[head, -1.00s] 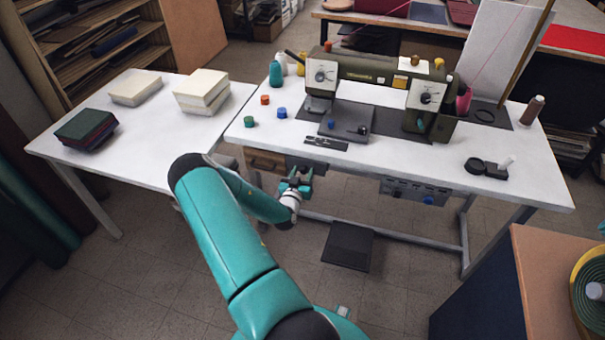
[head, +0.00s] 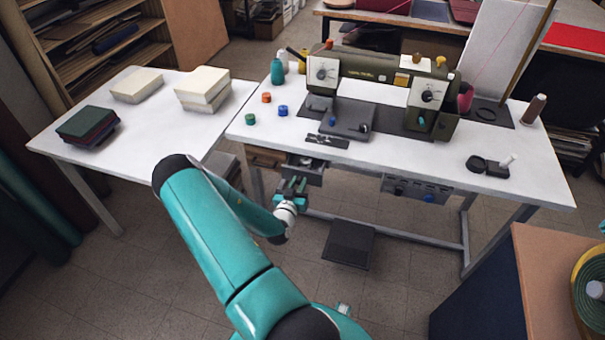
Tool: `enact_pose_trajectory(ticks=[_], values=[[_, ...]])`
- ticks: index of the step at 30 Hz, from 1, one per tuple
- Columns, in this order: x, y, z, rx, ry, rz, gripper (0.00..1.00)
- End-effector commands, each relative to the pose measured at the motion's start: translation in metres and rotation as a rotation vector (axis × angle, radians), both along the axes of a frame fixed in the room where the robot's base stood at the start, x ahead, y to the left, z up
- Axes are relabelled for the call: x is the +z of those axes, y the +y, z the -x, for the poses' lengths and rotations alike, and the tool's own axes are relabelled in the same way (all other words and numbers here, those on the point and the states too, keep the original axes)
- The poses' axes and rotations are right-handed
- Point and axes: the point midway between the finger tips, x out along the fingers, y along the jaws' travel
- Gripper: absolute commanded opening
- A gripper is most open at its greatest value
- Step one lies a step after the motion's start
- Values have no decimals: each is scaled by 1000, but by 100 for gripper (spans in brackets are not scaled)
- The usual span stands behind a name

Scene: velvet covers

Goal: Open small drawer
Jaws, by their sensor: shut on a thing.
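The small drawer (head: 304,171) is a dark grey drawer under the left part of the white sewing table (head: 390,153). It stands pulled out from under the tabletop, and small light items show inside it. My gripper (head: 294,184) is at the drawer's front, shut on it. The fingers point up toward the drawer front, and the exact grip on the handle is too small to see.
A control box (head: 415,190) hangs under the table to the right. A black pedal (head: 348,244) lies on the floor below. A sewing machine (head: 380,82) stands on top.

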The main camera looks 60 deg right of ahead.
Motion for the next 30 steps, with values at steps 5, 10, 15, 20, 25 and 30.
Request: enact_pose_trajectory(ticks=[5, 10, 15, 20, 25, 30], values=[[-1, 38, 5, 2, 2, -2, 0], [-1, 47, 7, 2, 1, -3, 0], [-1, 46, 7, 2, 1, -3, 0], [-1, 46, 7, 2, 1, -3, 45], [0, 46, 7, 1, 1, -2, 45], [0, 48, 7, 1, 1, -2, 45]])
